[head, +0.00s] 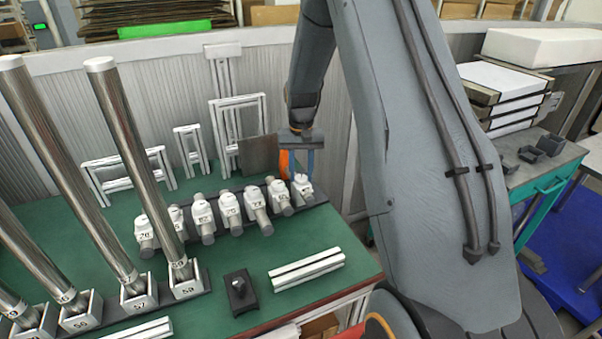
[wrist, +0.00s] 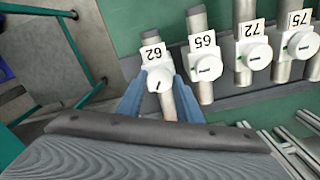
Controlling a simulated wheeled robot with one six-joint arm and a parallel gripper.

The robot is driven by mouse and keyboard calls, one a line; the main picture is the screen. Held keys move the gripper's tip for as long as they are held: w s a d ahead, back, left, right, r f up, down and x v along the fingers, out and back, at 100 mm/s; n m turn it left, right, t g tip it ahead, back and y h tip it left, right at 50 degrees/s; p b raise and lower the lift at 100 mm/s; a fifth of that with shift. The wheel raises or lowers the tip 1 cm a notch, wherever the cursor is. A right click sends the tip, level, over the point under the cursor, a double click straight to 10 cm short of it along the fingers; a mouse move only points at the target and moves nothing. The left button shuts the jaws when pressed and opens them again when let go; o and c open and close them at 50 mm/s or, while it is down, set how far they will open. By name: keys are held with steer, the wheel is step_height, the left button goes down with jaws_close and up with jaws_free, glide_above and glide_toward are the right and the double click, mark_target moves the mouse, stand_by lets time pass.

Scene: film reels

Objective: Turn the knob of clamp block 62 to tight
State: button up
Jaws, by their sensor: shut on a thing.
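Clamp block 62 (wrist: 153,54) is a white block on a grey metal tube, with its number label upside down in the wrist view. It sits at the right end of the row in the head view (head: 302,189). Its round white knob (wrist: 160,79) has a dark mark that stands at a slant. My gripper (wrist: 160,88) has its two blue fingers on either side of this knob and is shut on it. In the head view my gripper (head: 298,171) reaches down from above onto the block. The finger contact is partly hidden.
Block 65 (wrist: 203,43) stands close beside, then blocks 72 (wrist: 252,30) and 75 (wrist: 299,20). Tall metal posts (head: 128,150) rise at the left. White frames (head: 240,100) stand behind the row. A black block (head: 240,291) and a white bar (head: 306,269) lie in front.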

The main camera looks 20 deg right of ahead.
mark_target(301, 177)
steer(key=m, duration=0.5)
steer(key=shift+m, duration=0.3)
steer(key=m, duration=0.5)
steer(key=shift+m, duration=0.4)
steer(key=o, duration=1)
steer(key=shift+o, duration=0.2)
steer(key=shift+r, duration=0.1)
step_height(301, 177, up, 8)
steer(key=shift+f+b, duration=0.15)
steer(key=shift+b, duration=0.9)
steer(key=shift+a, duration=0.1)
